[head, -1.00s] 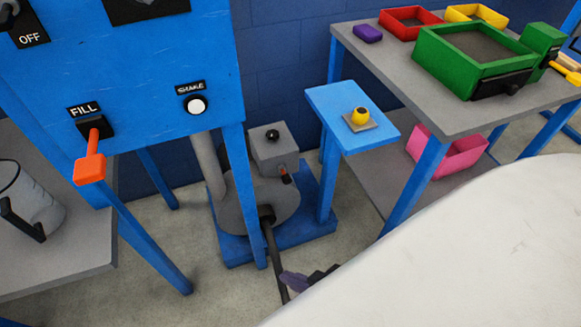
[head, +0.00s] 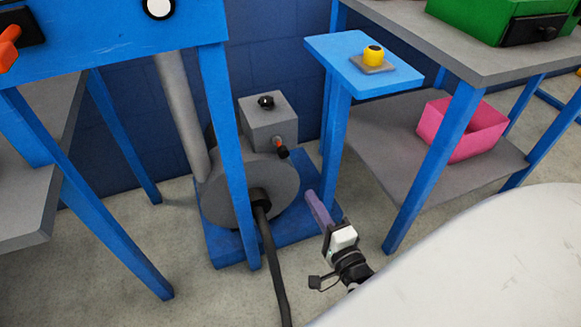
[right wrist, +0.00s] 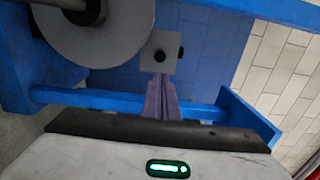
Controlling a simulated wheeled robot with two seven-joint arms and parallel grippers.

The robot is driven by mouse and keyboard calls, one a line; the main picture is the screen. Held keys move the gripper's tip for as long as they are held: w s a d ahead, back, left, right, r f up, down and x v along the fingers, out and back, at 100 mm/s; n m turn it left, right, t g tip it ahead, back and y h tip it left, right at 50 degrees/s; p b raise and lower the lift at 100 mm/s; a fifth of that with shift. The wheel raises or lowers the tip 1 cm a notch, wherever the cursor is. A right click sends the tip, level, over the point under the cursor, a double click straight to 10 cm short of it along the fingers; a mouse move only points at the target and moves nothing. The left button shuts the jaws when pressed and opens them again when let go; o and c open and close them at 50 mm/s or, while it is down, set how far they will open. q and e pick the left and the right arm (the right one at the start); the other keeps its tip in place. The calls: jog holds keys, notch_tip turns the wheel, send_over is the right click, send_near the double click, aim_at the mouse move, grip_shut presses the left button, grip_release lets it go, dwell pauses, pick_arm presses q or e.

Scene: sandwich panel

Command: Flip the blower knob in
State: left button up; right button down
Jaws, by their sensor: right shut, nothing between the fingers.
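The blower (head: 275,190) is a grey round housing on a blue base, with a grey box (head: 270,128) above it. A round black knob (head: 266,102) sits on top of the box. A small red and black lever knob (head: 280,147) sticks out of the box's front. My right gripper (head: 309,194), with purple fingers, is shut and empty, below and right of the lever knob and apart from it. In the right wrist view, its shut fingers (right wrist: 159,78) point toward the grey box (right wrist: 161,50). My left gripper is not in view.
A blue stand with a yellow button (head: 373,55) rises right of the blower. A blue frame leg (head: 230,160) stands in front of its left part. A black hose (head: 270,260) runs down from the housing. A pink bin (head: 462,128) lies on the right table's lower shelf.

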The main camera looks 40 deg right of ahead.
aim_at(286, 155)
jog(key=shift+w, duration=0.1)
